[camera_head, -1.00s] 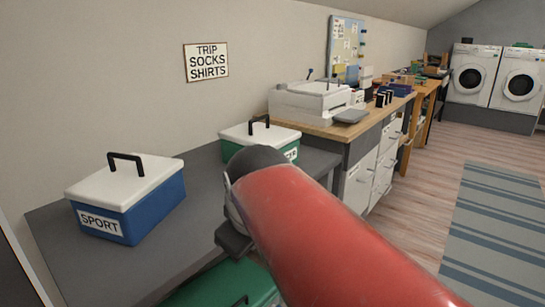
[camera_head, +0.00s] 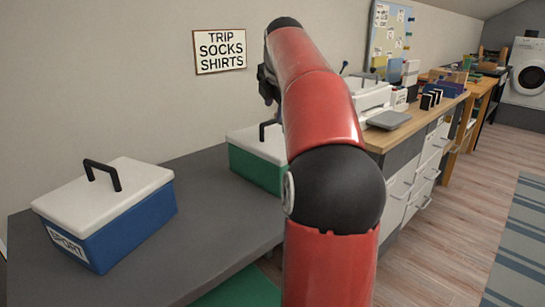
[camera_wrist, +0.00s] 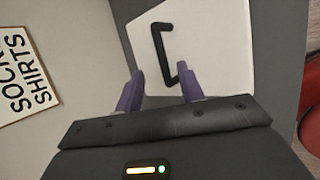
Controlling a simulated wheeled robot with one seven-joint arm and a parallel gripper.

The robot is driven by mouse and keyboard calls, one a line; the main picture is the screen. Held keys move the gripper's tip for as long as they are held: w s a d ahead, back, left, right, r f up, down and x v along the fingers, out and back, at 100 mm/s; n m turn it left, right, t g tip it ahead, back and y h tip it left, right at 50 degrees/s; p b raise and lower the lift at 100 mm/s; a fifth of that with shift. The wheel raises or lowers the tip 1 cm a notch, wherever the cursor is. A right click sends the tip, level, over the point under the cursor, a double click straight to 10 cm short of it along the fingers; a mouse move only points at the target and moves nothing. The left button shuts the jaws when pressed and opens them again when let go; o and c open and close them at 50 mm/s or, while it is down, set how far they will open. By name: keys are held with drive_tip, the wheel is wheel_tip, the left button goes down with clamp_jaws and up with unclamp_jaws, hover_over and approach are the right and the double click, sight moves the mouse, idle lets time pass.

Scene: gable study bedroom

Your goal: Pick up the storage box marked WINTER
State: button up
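A green storage box (camera_head: 252,168) with a white lid and black handle stands on the grey table (camera_head: 205,222), partly behind my arm; its label is hidden now. A blue box (camera_head: 120,228) with a white lid, marked SPORT, stands to its left. In the wrist view, a white lid (camera_wrist: 222,45) with a black handle (camera_wrist: 163,52) lies ahead of my gripper (camera_wrist: 162,76). The purple fingers are apart, with nothing held between them. In the head view, my gripper is mostly hidden behind the arm, above the green box.
A wall sign (camera_head: 220,50) reads TRIP SOCKS SHIRTS. A green surface (camera_head: 242,290) shows low at the table's front edge. To the right stands a wooden-topped desk (camera_head: 400,132) with a printer and drawers. The floor beyond has a striped rug (camera_head: 515,250).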

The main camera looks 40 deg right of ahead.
sight(274, 120)
drive_tip(key=x, duration=0.5)
drive_tip(key=shift+s, duration=0.2)
clamp_jaws()
idle(1.1)
